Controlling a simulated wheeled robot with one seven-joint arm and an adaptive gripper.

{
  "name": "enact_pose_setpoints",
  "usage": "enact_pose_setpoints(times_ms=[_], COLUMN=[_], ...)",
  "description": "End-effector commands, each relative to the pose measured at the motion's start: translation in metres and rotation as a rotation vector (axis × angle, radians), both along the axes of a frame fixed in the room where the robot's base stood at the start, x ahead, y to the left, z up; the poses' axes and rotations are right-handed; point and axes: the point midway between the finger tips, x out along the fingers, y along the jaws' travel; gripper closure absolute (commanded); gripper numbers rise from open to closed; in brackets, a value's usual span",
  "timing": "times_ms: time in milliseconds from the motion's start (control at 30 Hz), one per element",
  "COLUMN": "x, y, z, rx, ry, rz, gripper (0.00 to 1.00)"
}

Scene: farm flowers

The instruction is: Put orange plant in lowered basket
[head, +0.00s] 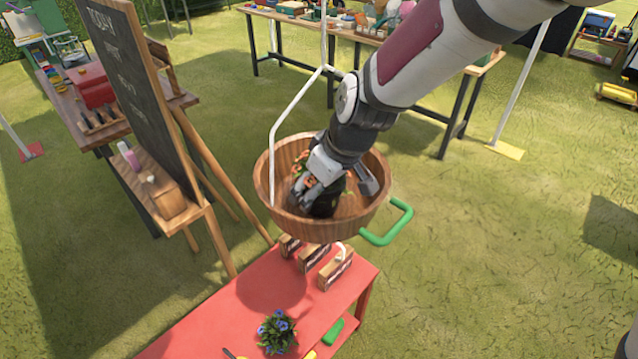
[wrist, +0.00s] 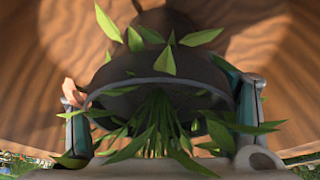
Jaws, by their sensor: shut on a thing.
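The basket (head: 375,185) is a round wooden bowl hanging from a white bent rod, with a green handle (head: 392,228) at its right. My gripper (head: 325,188) reaches down inside it, shut on the orange plant (head: 300,178), which has a dark pot (head: 328,204) and a few orange blooms. In the wrist view the dark pot (wrist: 170,100) sits between the two fingers, with green leaves around it and the wooden basket wall (wrist: 50,50) behind. Whether the pot touches the basket floor is hard to tell.
A red table (head: 230,315) below holds a blue-flowered plant (head: 277,332) and several wooden label blocks (head: 336,268). A chalkboard easel (head: 135,90) stands to the left. A long table (head: 290,22) with pots is behind. Grass is open at right.

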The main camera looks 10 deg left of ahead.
Motion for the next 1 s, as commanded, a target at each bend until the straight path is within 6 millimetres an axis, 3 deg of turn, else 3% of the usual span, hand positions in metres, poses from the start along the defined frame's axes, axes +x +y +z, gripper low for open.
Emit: enact_pose_setpoints(times_ms=[167,200,300,733,1000], x=[0.001,0.0,0.0,0.0,-0.007], y=[0.0,0.0,0.0,-0.001,-0.016], z=[-0.003,-0.003,-0.002,0.004,0.044], rx=[0.001,0.0,0.0,0.001,0.002], ry=[-0.001,0.0,0.0,-0.002,-0.007], rz=[0.0,0.0,0.0,0.0,-0.003], gripper=[0.89,0.27,0.07,0.07,0.07])
